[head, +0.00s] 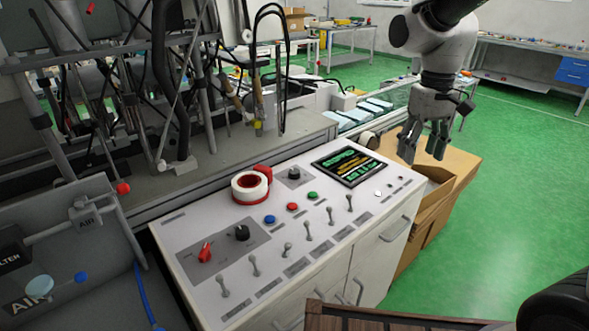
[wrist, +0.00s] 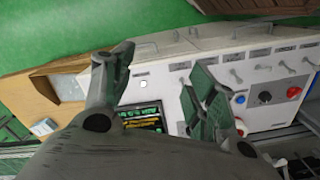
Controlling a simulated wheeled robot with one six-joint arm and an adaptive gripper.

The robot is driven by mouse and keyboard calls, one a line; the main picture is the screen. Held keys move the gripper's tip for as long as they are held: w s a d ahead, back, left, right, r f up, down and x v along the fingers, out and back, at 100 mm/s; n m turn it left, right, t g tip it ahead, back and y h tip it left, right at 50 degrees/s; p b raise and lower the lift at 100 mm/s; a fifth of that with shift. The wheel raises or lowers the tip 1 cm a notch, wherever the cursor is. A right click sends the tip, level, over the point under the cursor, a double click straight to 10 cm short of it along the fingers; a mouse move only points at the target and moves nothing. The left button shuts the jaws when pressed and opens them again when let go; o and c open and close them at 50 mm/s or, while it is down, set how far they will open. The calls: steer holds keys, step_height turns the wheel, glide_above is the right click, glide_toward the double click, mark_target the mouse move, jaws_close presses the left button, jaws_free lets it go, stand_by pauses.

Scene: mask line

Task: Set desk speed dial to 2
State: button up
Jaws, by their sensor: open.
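The white control desk (head: 330,262) stands in the middle of the head view. A black dial (head: 242,232) sits on a grey panel at its left, beside a red rotary switch (head: 205,252). A second black dial (head: 294,173) is near the back edge, left of the display (head: 348,166). Labels and dial settings are too small to read, so I cannot tell which is the speed dial. The wrist view shows the open fingers (wrist: 162,70) and the front black dial (wrist: 265,97) at right.
A red and white tape roll (head: 251,186) lies behind the front dial. Blue, red and green buttons (head: 292,207) and several upright toggle levers (head: 308,231) stand on the desktop. A cardboard box (head: 432,200) stands at the desk's right end. Machinery (head: 190,165) runs behind.

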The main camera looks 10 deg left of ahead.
steer(key=w+a+f, duration=0.6)
steer(key=a, duration=0.4)
steer(key=m, duration=0.1)
glide_above(294, 171)
steer(key=s+d, duration=0.5)
steer(key=shift+h, duration=0.4)
step_height(294, 171, down, 10)
steer(key=shift+f, duration=0.25)
steer(key=shift+w+a+f+m, duration=0.2)
steer(key=shift+w+a+m, duration=0.3)
steer(key=shift+w+a, duration=0.65)
steer(key=w+a+r, duration=0.1)
steer(key=w+a+r+m, duration=0.1)
steer(key=w+a+r+m+y, duration=0.1)
steer(key=r, duration=0.1)
steer(key=shift+t, duration=0.4)
steer(key=shift+s+d+f+m, duration=0.1)
steer(key=shift+d+m, duration=0.05)
steer(key=shift+m, duration=0.15)
steer(key=shift+f, duration=0.25)
step_height(294, 171, down, 7)
steer(key=shift+f, duration=0.1)
steer(key=shift+c, duration=0.4)
